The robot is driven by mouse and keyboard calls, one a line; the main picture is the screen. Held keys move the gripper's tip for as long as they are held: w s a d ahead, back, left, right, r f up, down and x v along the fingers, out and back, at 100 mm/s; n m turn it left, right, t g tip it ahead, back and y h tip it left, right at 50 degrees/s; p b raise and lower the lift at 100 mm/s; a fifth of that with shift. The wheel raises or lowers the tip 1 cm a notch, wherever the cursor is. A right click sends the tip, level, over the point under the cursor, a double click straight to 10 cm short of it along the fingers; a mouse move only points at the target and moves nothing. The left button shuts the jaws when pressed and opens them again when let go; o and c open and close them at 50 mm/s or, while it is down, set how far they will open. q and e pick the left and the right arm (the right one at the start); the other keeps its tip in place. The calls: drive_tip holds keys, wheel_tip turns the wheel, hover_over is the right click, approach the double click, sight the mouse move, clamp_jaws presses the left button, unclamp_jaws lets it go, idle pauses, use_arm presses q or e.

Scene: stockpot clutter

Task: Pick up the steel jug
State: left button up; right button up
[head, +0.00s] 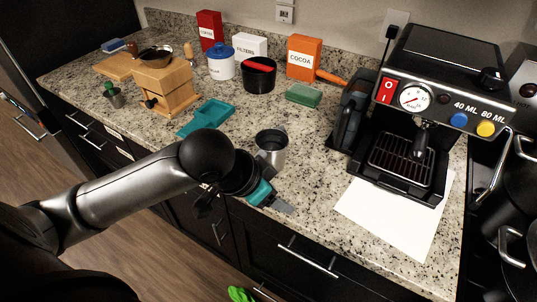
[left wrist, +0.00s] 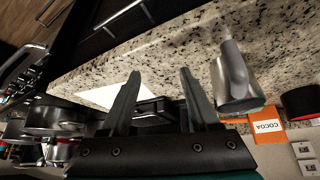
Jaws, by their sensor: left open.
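The steel jug (head: 271,150) stands upright on the granite counter, near the front edge at mid-picture in the head view. In the left wrist view the jug (left wrist: 234,78) is beside the fingers, to their right and outside the gap. My left gripper (head: 284,208) is by the counter's front edge, nearer to the camera than the jug and apart from it. In the left wrist view my left gripper (left wrist: 158,75) has its two fingers spread with nothing between them. My right gripper is not in view.
A coffee machine (head: 410,120) stands right, with white paper (head: 385,225) before it. A teal tray (head: 206,118), green sponge (head: 304,95), black pot (head: 259,80) and orange cocoa box (head: 303,57) lie beyond the jug. A wooden grinder (head: 168,88) is further left.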

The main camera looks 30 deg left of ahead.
use_arm(q)
drive_tip(key=a+r+n+g+y, duration=0.1)
drive_tip(key=a+r+n+y, duration=0.1)
drive_tip(key=a+r, duration=0.7)
drive_tip(key=shift+n, duration=0.3)
drive_tip(key=b+x, duration=0.2)
drive_tip(key=x, duration=0.8)
drive_tip(key=shift+w+b+x, duration=0.15)
drive_tip(key=shift+b+x, duration=0.35)
drive_tip(key=shift+x, duration=0.8)
drive_tip(key=shift+w+b+x, duration=0.15)
drive_tip(key=shift+b+x, duration=0.35)
drive_tip(key=shift+x, duration=0.8)
drive_tip(key=shift+r, duration=0.15)
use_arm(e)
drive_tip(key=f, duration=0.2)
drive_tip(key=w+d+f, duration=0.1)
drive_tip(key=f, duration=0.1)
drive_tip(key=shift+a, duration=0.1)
use_arm(q)
clamp_jaws()
